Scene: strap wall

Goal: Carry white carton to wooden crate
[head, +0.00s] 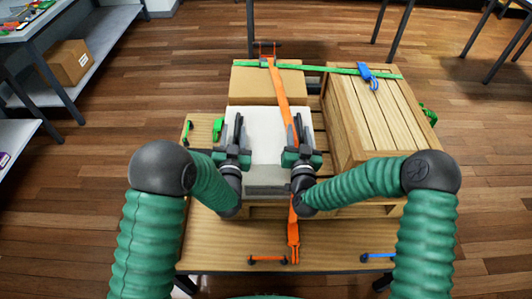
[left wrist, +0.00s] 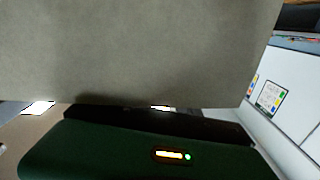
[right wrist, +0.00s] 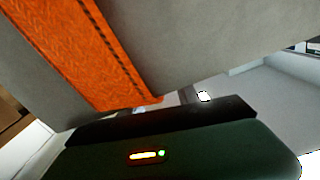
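The white carton (head: 265,122) stands on a wooden pallet in the middle of the head view. An orange strap (head: 279,88) runs lengthwise over its right part. The slatted wooden crate (head: 352,117) stands to its right. My left gripper (head: 238,125) is over the carton's left part and my right gripper (head: 297,128) over its right part, next to the strap. A grey face (left wrist: 130,50) fills the upper left wrist view, close to the gripper. The right wrist view shows a similar face (right wrist: 210,40) with the strap across it. Whether the fingers grip anything is hidden.
A brown carton (head: 268,82) stands behind the white one. A green strap (head: 335,69) with a blue buckle (head: 369,76) crosses the brown carton and crate. The wooden board (head: 215,245) in front is mostly bare. Shelving (head: 100,35) stands at the left.

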